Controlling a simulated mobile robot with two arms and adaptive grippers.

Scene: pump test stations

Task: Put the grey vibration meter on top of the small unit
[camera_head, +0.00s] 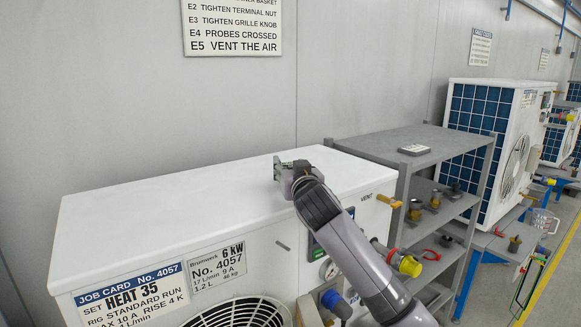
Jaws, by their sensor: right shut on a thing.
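The white unit in front (190,205), marked 6 kW No. 4057, has a broad flat top. My right gripper (281,169) is over the rear part of that top, near its back edge. It is shut on a small grey thing, mostly hidden by the gripper; I cannot tell for sure that this is the vibration meter. Whether the thing touches the top is also unclear. My left gripper is not in view.
A larger white unit (510,120) with blue grilles stands beyond. The unit's left top is clear. My right arm crosses its front right corner.

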